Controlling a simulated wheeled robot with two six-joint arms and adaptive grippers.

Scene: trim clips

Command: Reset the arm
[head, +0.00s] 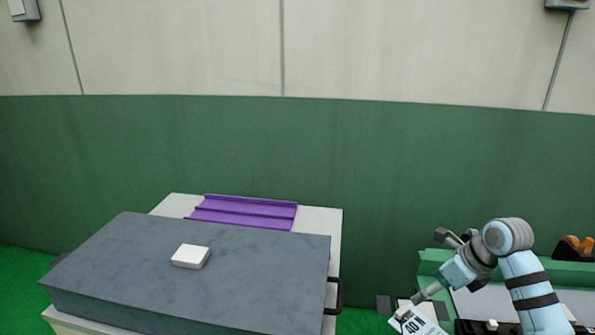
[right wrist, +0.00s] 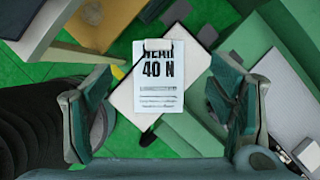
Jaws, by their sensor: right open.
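My right arm comes in at the lower right of the head view, with its gripper (head: 425,296) pointing down and left. In the right wrist view the right gripper (right wrist: 160,104) is open, its two green-grey fingers wide apart, with nothing held between them. A white card printed "40 N" (right wrist: 158,88) shows beyond the fingers on a pale plate (right wrist: 188,50). The card also shows at the bottom of the head view (head: 414,323), just below the gripper. My left gripper is not in view.
A grey slab (head: 240,260) carries a small white block (head: 190,256). Behind it, a purple ribbed strip (head: 244,212) lies on a pale surface (head: 325,222). A green bench (head: 565,272) with orange-handled items (head: 574,244) stands at the right. Green wall fills the back.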

